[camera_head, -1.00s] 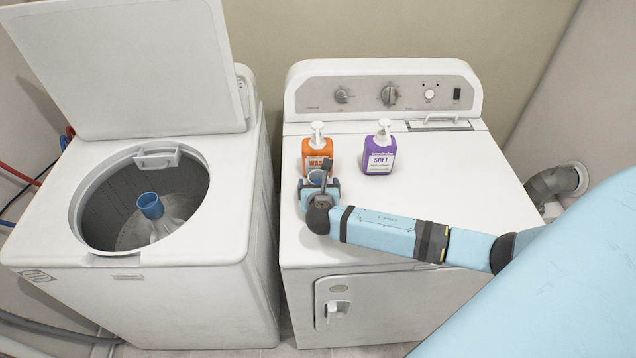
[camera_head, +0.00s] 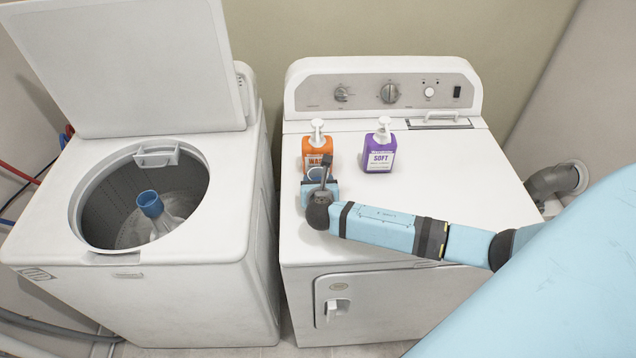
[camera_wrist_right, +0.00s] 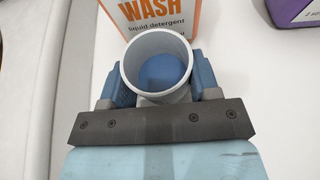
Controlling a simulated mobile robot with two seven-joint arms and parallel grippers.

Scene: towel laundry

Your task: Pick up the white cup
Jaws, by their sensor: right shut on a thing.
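The white cup (camera_wrist_right: 157,46) is a round, open-topped cup, seen from above in the right wrist view with blue inside it. My right gripper (camera_wrist_right: 157,90) is shut on it, with one blue finger against each side. In the head view my right gripper (camera_head: 320,188) is near the left edge of the dryer top, and only a little of the cup's rim (camera_head: 315,173) shows behind the wrist. The cup looks upright. I cannot tell whether its base touches the dryer top. My left gripper is not in view.
An orange WASH bottle (camera_head: 317,156) stands just behind the cup. A purple SOFT bottle (camera_head: 379,154) stands to its right on the dryer top (camera_head: 450,180). The open washer (camera_head: 225,215) stands at the left across a narrow gap. The dryer top's right side is clear.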

